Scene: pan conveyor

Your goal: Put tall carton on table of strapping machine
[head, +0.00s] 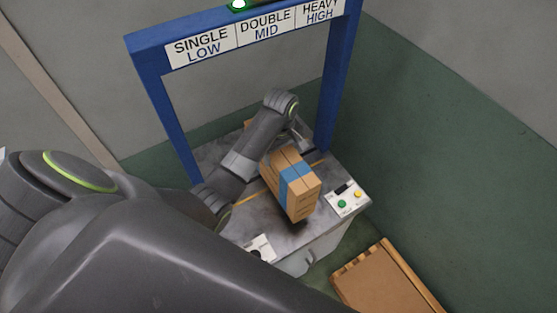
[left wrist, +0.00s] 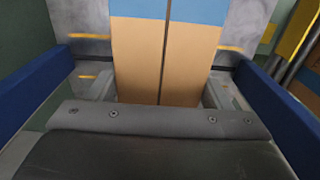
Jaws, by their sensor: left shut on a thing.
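The tall carton (head: 283,188) is brown cardboard with a blue band. It lies over the grey table of the strapping machine (head: 238,226), inside the blue frame, its length running toward the front right. A dark shadow shows by its near end; I cannot tell whether it touches the table. My left gripper (head: 297,143) is at the carton's far end, shut on it. In the left wrist view the carton (left wrist: 190,50) sits between the two fingers of my left gripper (left wrist: 160,92). My right gripper is not in view.
The blue frame (head: 172,125) arches over the table, with a sign reading SINGLE LOW, DOUBLE MID, HEAVY HIGH (head: 258,35) and a green lamp. A button panel (head: 348,199) is right of the carton. A brown-topped wooden thing (head: 385,285) stands at the lower right.

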